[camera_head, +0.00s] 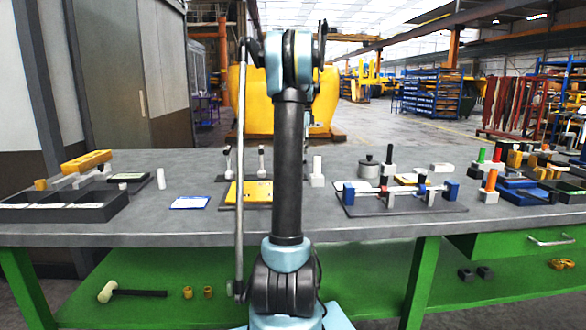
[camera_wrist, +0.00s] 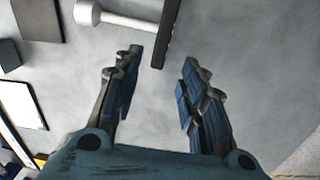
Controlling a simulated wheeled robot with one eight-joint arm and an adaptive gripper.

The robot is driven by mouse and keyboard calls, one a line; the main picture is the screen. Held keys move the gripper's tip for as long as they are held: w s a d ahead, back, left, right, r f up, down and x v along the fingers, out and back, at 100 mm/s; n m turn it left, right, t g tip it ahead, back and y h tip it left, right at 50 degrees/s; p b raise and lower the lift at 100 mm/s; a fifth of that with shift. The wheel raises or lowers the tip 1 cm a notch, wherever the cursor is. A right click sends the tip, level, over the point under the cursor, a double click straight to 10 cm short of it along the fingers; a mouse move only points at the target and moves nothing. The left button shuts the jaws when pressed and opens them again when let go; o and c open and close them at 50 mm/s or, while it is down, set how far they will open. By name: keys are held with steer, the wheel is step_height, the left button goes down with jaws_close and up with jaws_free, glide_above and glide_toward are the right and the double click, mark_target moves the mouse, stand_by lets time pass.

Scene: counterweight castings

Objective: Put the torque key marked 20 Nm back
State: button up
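I cannot read a 20 Nm mark in either view, so I cannot tell which piece is that torque key. In the head view, upright pieces with a green handle (camera_head: 482,156), a red handle (camera_head: 497,155) and an orange handle (camera_head: 491,180) stand in pale blocks at the right of the bench. My gripper (camera_wrist: 162,60) is open in the wrist view, with nothing between its fingers. A white rod with a round end (camera_wrist: 88,13) and a dark bar (camera_wrist: 168,35) lie beyond the fingertips. My arm hides the middle of the bench in the head view.
The grey bench (camera_head: 150,228) has a black divided tray (camera_head: 70,213) at left and a blue-edged card (camera_head: 190,203). A yellow plate (camera_head: 257,190) is left of my arm. A fixture with blue blocks (camera_head: 451,189) and blue trays (camera_head: 525,196) crowd the right.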

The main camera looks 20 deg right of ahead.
step_height(320, 180, down, 5)
steer(key=shift+s+a+r, duration=0.1)
steer(key=shift+s+a, duration=0.05)
jaws_close()
